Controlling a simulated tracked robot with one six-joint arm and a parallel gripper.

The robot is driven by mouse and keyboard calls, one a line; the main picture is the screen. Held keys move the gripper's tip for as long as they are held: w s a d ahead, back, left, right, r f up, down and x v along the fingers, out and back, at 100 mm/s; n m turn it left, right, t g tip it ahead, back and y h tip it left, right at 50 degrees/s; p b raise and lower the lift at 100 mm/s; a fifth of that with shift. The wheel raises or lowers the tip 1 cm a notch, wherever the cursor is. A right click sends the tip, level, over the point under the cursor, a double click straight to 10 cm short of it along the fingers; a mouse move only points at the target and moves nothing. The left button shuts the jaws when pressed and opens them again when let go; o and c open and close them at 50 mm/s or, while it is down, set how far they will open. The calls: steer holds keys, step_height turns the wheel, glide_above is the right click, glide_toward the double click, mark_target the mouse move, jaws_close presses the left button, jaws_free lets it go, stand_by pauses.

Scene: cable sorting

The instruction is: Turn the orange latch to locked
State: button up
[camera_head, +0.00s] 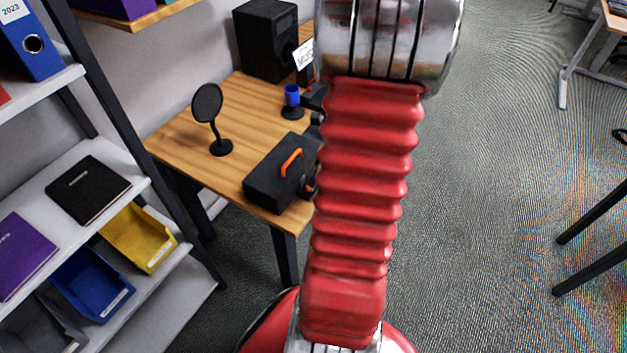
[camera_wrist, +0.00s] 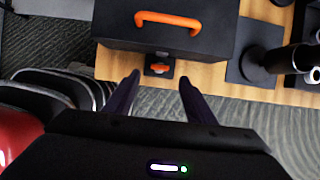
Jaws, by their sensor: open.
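The black box (camera_head: 268,186) with an orange handle (camera_head: 291,162) sits near the front edge of the wooden table. In the wrist view, the box (camera_wrist: 115,22) and its handle (camera_wrist: 168,20) fill the top. The small orange latch (camera_wrist: 159,68) is on a dark square mount below the box's near edge. It looks to lie crosswise in the picture; whether it is locked I cannot tell. My gripper (camera_wrist: 158,77) is open and empty, its dark fingertips just short of the latch and to either side of it. My red arm hides part of the table in the head view.
On the table (camera_head: 175,130) stand a round black disc on a stand (camera_head: 208,105), a blue cup (camera_head: 292,95) and a black speaker (camera_head: 266,40). A shelf with yellow (camera_head: 140,238) and blue bins is at left. Carpet at right is mostly clear.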

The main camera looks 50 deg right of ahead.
steer(key=shift+x, duration=3.45)
steer(key=c, duration=1)
steer(key=shift+c, duration=0.2)
steer(key=n, duration=0.2)
steer(key=n+y, duration=0.1)
steer(key=n, duration=0.1)
steer(key=shift+d+n+g+y, duration=0.2)
steer(key=shift+n+g+y, duration=0.1)
steer(key=shift+g, duration=0.1)
steer(key=o, duration=1)
steer(key=shift+o, duration=0.2)
